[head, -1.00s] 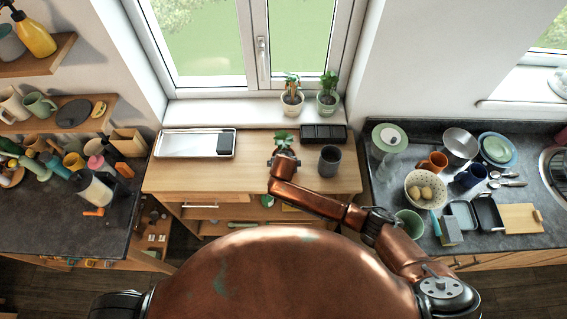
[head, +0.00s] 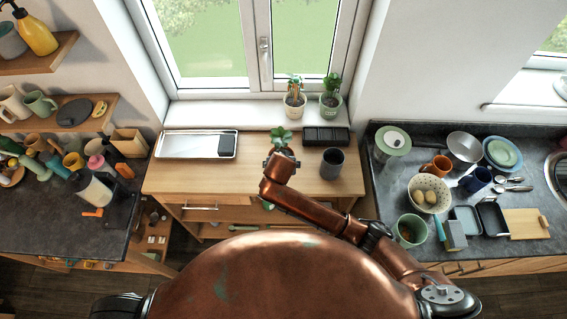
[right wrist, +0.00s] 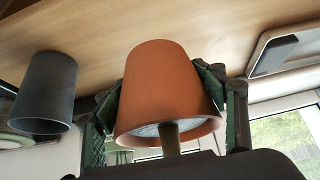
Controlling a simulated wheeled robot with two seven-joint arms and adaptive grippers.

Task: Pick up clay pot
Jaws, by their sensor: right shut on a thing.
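The clay pot (right wrist: 165,85) is a plain terracotta pot. It fills the middle of the right wrist view, which is upside down, with a stem at its rim. My right gripper (right wrist: 168,98) has its fingers on both sides of the pot and is shut on it. In the head view my right gripper (head: 281,156) is over the wooden worktop. Green leaves (head: 281,136) show just beyond it, while the pot itself is mostly hidden behind the gripper. The gap between pot and worktop is hard to judge. My left gripper is not in view.
A dark grey pot (head: 332,163) stands close to the right on the worktop (head: 215,178). A black tray (head: 326,136) is behind it, and a silver tray (head: 180,145) is at the left. Two potted plants (head: 294,100) stand on the windowsill. The right counter is crowded with dishes.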

